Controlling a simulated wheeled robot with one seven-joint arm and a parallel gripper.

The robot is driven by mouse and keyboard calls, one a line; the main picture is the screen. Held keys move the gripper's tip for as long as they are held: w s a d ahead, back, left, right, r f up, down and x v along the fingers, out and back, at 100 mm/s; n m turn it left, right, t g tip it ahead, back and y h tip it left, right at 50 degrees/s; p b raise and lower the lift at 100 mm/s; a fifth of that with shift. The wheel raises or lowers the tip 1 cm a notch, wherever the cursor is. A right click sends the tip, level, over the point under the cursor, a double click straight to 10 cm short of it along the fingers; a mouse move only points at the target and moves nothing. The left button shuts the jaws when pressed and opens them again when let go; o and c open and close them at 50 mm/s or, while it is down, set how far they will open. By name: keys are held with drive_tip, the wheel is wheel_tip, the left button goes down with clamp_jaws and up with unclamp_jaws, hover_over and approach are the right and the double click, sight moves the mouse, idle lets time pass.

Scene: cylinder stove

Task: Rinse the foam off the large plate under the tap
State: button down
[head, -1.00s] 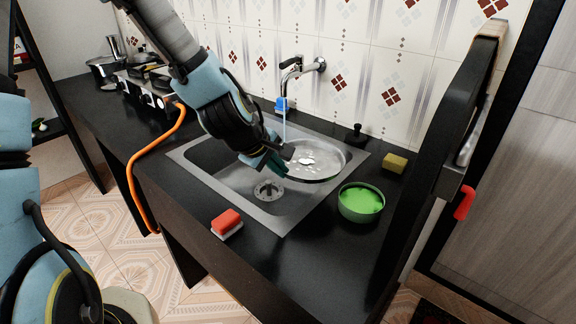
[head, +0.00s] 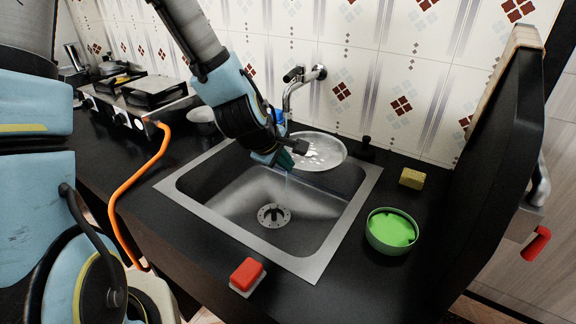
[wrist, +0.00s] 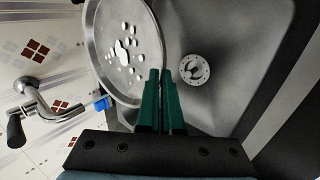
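The large plate (head: 322,152) is grey and round, at the back right of the sink close to the wall. My gripper (head: 285,160) is shut on its near-left rim; the green fingers (wrist: 160,78) pinch the rim in the wrist view. White foam blobs (wrist: 124,48) lie on the plate's face.
The sink basin (head: 225,197) is empty, with a drain (wrist: 195,69) at its bottom. A red sponge (head: 247,275) lies in front, a green-filled bowl (head: 391,232) and yellow sponge (head: 412,178) at the right. A stove (head: 140,102) stands at the left.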

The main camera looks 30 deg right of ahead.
drive_tip(key=shift+w+d+f, duration=0.4)
drive_tip(key=shift+w+d, duration=0.35)
drive_tip(key=shift+w, duration=1.15)
drive_tip(key=shift+w+d+f, duration=0.4)
drive_tip(key=shift+w+d, duration=0.35)
drive_tip(key=shift+w, duration=1.15)
drive_tip(key=shift+w+d+f, duration=0.4)
drive_tip(key=shift+w+d, duration=0.35)
drive_tip(key=shift+w, duration=1.15)
drive_tip(key=shift+d, duration=0.15)
drive_tip(key=shift+s+d, duration=0.2)
drive_tip(key=shift+d, duration=0.2)
drive_tip(key=shift+a+b, duration=0.2)
drive_tip(key=shift+b, duration=0.1)
drive_tip(key=shift+w+a, duration=0.2)
drive_tip(key=shift+a, duration=0.1)
drive_tip(key=shift+a, duration=0.1)
